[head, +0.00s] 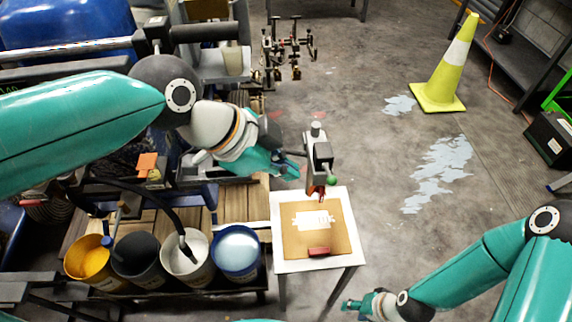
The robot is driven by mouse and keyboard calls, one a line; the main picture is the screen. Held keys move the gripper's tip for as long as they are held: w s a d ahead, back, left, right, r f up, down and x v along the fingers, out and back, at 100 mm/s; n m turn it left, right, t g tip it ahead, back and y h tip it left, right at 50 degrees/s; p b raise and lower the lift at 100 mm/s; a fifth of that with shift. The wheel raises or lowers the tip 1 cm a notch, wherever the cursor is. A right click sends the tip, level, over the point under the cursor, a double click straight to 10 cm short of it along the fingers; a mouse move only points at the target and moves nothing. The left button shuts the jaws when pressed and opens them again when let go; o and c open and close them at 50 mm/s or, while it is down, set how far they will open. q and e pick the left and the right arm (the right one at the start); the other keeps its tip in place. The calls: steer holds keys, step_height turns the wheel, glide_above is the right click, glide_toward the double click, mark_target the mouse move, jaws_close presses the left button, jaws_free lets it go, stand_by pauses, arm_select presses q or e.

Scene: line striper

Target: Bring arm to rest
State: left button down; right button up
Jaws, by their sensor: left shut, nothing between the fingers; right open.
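My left arm comes in from the left, and its gripper (293,164) hangs above the floor behind the small white table, left of the grey upright tool. The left gripper is shut and holds nothing visible. My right gripper (352,304) is low at the bottom edge of the view, right of the table, small and partly hidden by its own wrist. It is open and empty, clear of the table.
A small white table (281,236) holds a cardboard sheet (341,238) with a white stencil and a red block (319,251). A grey tool (318,155) stands behind it. Paint buckets (236,251) line the left. A yellow cone (445,73) stands on open floor at right.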

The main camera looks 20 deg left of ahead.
stand_by(0.3)
arm_select(q)
steer(key=a+f+n+g+y, duration=0.1)
steer(key=a+f+g, duration=0.15)
steer(key=f, duration=0.75)
steer(key=a+f+n+g+y, duration=0.1)
steer(key=f+n+g, duration=0.15)
steer(key=f, duration=0.75)
steer(key=s+f+n+g+p, duration=0.1)
steer(key=s+f+n, duration=0.45)
steer(key=f, duration=0.55)
steer(key=s+f+n+p, duration=0.1)
steer(key=s+f+n, duration=0.3)
steer(key=s+f, duration=0.5)
steer(key=w+f+n+t, duration=0.2)
steer(key=w+n, duration=0.1)
steer(key=w, duration=0.3)
steer(key=shift+w+n+t, duration=0.3)
steer(key=shift+n, duration=0.1)
